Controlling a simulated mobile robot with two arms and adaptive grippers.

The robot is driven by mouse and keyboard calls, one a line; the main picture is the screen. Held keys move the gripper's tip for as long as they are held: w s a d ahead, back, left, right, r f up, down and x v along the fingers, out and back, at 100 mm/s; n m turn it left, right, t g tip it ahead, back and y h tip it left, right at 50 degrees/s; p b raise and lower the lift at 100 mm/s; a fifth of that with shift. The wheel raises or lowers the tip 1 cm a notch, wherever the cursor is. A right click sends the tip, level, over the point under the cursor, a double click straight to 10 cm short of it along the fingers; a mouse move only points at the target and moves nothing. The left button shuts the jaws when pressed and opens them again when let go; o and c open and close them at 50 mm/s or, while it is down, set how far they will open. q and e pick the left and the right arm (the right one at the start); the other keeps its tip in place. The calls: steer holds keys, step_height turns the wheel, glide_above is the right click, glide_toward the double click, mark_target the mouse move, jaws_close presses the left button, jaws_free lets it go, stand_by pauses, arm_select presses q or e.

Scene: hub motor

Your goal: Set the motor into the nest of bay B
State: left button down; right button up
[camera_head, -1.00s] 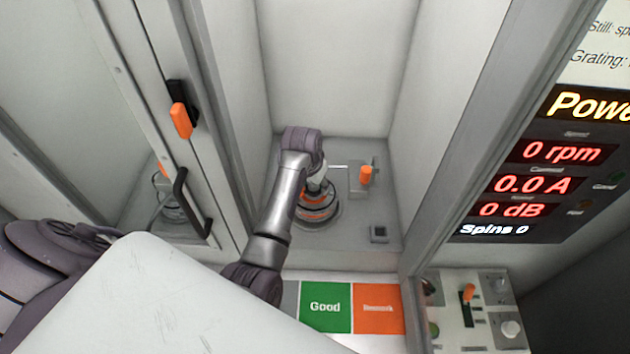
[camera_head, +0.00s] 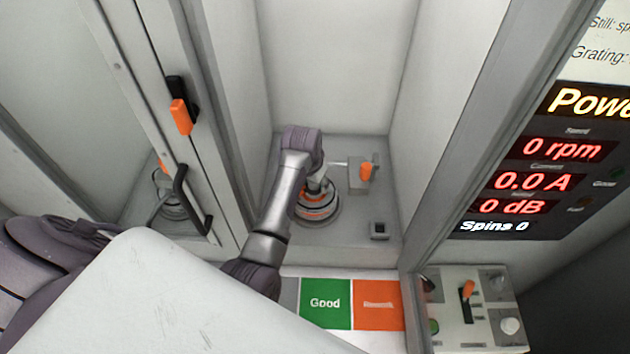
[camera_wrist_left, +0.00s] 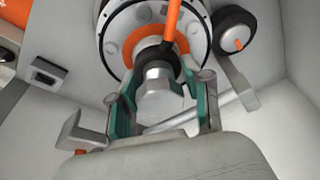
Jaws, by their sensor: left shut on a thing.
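The motor (camera_head: 318,213), a round grey body with orange and dark bands, is low in the open bay at the centre of the head view. My left gripper (camera_head: 317,186) is above it, partly hidden by my own wrist. In the left wrist view the gripper (camera_wrist_left: 158,82) is shut on the grey central hub of the motor (camera_wrist_left: 113,42), one finger on each side. An orange strip runs out from the dark collar. The nest under the motor is hidden, so I cannot tell whether the motor is fully seated. My right gripper is not in view.
An orange-tipped lever (camera_head: 366,171) stands right of the motor. A small dark-topped box (camera_head: 380,230) is at the bay's front right. Green Good (camera_head: 325,303) and orange (camera_head: 377,304) pads lie in front. A door with a black handle (camera_head: 190,200) is left.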

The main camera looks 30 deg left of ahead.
arm_select(q)
steer(key=shift+w+f, duration=0.15)
steer(key=shift+f, duration=0.2)
stand_by(0.5)
steer(key=shift+c, duration=2.1)
jaws_free()
steer(key=shift+s+f, duration=0.25)
steer(key=shift+s, duration=0.05)
steer(key=shift+r, duration=0.45)
steer(key=v, duration=1.1)
steer(key=shift+r, duration=0.25)
steer(key=shift+s, duration=0.1)
